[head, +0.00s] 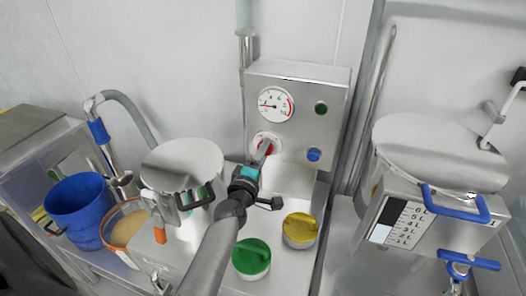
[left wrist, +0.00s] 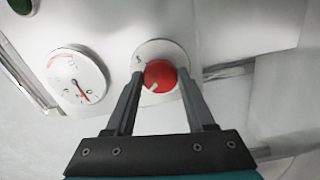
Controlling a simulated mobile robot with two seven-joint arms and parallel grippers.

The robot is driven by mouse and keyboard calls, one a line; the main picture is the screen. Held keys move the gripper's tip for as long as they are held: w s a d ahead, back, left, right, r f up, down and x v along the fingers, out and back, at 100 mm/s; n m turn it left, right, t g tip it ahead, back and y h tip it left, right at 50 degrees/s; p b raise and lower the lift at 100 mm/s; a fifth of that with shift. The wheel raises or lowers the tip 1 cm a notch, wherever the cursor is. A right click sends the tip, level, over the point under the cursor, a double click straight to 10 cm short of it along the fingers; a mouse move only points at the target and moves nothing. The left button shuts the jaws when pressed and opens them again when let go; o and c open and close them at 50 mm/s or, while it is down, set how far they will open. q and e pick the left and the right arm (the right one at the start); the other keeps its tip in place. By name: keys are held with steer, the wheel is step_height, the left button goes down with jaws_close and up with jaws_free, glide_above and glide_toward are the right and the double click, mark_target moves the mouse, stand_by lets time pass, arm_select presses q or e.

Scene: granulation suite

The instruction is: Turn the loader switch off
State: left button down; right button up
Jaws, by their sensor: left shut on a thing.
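The loader switch is a red round knob (head: 265,146) with a white mark, on a pale round plate on the front of a grey control box (head: 262,93). In the left wrist view the red knob (left wrist: 159,76) sits between the two fingers, with its white mark pointing toward the lower left of that picture. My left gripper (head: 265,149) reaches up to the panel and is shut on the knob; it also shows in the left wrist view (left wrist: 160,90). Lettering on the plate is too small to read. My right gripper is not in view.
A gauge (head: 276,104), a green button (head: 321,108) and a blue button (head: 314,155) share the panel. Below are a green lid (head: 251,258) and a yellow lid (head: 300,230). A steel vessel (head: 428,150) stands right; a blue bucket (head: 77,206) left.

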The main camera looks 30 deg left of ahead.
arm_select(q)
steer(key=shift+n, duration=0.9)
steer(key=shift+c, duration=1.3)
jaws_free()
steer(key=shift+s, duration=0.1)
steer(key=v, duration=1.5)
steer(key=shift+a, duration=0.1)
